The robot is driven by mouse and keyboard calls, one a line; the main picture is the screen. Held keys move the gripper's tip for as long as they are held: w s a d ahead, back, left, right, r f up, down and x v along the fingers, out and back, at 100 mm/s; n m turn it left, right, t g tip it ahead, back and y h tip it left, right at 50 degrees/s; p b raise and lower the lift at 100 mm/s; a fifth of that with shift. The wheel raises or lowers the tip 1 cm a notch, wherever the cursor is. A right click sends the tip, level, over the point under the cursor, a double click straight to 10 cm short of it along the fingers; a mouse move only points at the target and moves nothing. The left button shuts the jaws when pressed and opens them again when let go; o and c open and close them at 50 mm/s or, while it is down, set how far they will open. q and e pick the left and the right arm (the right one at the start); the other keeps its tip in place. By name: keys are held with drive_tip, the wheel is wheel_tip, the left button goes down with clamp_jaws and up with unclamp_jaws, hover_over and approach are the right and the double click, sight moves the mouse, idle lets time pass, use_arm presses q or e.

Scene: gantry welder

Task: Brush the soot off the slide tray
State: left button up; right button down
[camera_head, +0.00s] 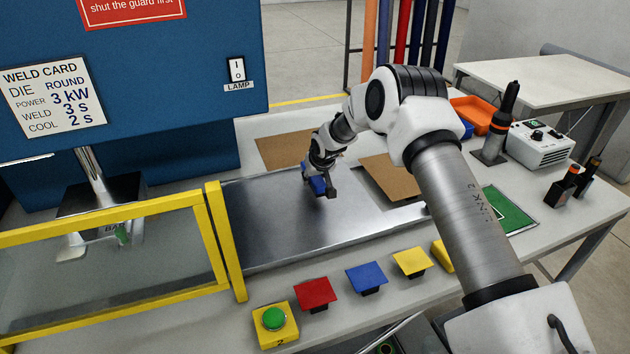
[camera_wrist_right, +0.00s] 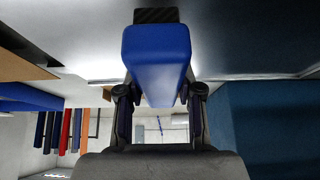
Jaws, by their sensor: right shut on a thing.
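The slide tray (camera_head: 290,240) is a flat grey metal plate running right from the yellow guard frame. My right gripper (camera_head: 324,182) is over the tray's far middle part, shut on a blue brush (camera_head: 317,186). In the right wrist view the blue brush handle (camera_wrist_right: 157,60) sits between the two fingers, with dark bristles (camera_wrist_right: 156,15) at its end. The bristle end is at or just above the tray; I cannot tell whether it touches. No clear soot shows on the visible tray surface. My left gripper is not in view.
The blue welder (camera_head: 130,60) and yellow guard frame (camera_head: 215,240) stand at the left. A green button box (camera_head: 275,322) and red, blue and yellow tabs line the front. Brown mats (camera_head: 285,150) lie behind. A black-handled tool (camera_head: 505,110) and white control box (camera_head: 540,143) stand right.

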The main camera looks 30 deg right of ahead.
drive_tip(key=shift+s+a+r+p, duration=0.15)
drive_tip(key=shift+r+p, duration=0.1)
drive_tip(key=shift+r, duration=0.35)
drive_tip(key=shift+s+d+r+p, duration=0.1)
drive_tip(key=shift+r+p, duration=0.1)
drive_tip(key=shift+r, duration=0.35)
drive_tip(key=shift+w+r+p, duration=0.2)
drive_tip(key=shift+r+p, duration=0.55)
drive_tip(key=shift+r, duration=0.6)
drive_tip(key=shift+s+r+p, duration=0.15)
drive_tip(key=shift+r+p, duration=0.2)
drive_tip(key=shift+r, duration=0.05)
drive_tip(key=shift+f, duration=0.1)
